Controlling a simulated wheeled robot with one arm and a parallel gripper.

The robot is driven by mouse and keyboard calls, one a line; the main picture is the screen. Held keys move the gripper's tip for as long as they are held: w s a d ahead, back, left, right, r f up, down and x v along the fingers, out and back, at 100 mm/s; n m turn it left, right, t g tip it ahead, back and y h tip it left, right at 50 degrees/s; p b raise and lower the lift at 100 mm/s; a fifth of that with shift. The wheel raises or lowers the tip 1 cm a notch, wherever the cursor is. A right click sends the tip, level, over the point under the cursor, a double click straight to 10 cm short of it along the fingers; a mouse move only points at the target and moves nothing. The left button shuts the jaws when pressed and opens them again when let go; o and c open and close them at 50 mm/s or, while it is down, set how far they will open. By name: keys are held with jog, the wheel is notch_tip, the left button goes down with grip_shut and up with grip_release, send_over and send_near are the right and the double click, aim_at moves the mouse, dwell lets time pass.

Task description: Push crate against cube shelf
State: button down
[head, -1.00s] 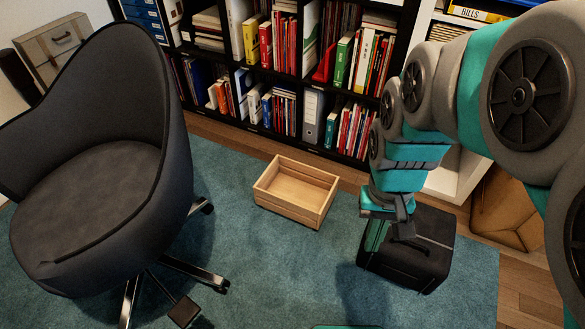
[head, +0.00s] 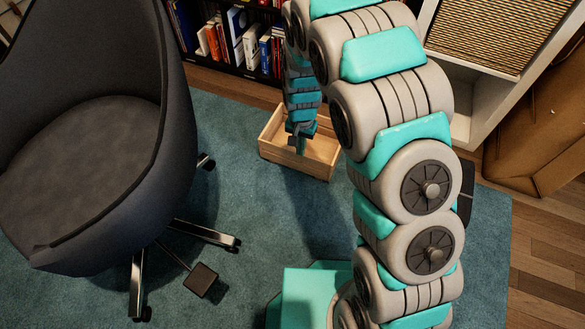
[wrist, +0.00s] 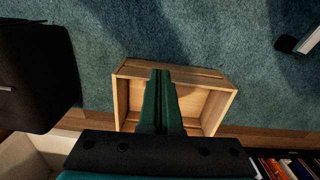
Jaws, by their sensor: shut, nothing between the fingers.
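The open light-wood crate (head: 280,156) stands upright on the blue rug near its far edge. My gripper (head: 301,147) is shut and empty, pointing down over the crate. In the wrist view my closed green fingers (wrist: 160,76) overlap the crate (wrist: 122,98), close to its rug-side wall. I cannot tell whether they touch it. My arm hides part of the crate's back and the shelf behind it.
A dark swivel chair (head: 90,150) stands at the left, its legs reaching toward the middle. A black box (wrist: 35,75) is beside the crate in the wrist view.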

jog(key=a+f, duration=0.1)
jog(key=f, duration=0.5)
jog(key=a+f, duration=0.1)
jog(key=f, duration=0.5)
jog(key=w+a+f+b, duration=0.1)
jog(key=a+f, duration=0.1)
jog(key=f, duration=0.4)
jog(key=shift+w+f, duration=0.1)
jog(key=shift+f, duration=0.1)
jog(key=w, duration=0.2)
jog(key=w+d, duration=0.1)
jog(key=shift+f, duration=0.35)
jog(key=shift+w+d, duration=0.15)
jog(key=shift+w, duration=0.35)
jog(key=w+d+b, duration=0.1)
jog(key=w+d, duration=0.1)
jog(key=w, duration=0.4)
jog(key=w+d+b, duration=0.1)
jog(key=w+d, duration=0.1)
jog(key=w, duration=0.4)
jog(key=w+d+b, duration=0.1)
jog(key=w+d, duration=0.1)
jog(key=w, duration=0.4)
jog(key=shift+d, duration=0.25)
jog(key=shift+w+d+r, duration=0.1)
jog(key=shift+w+d, duration=0.2)
jog(key=shift+w, duration=0.5)
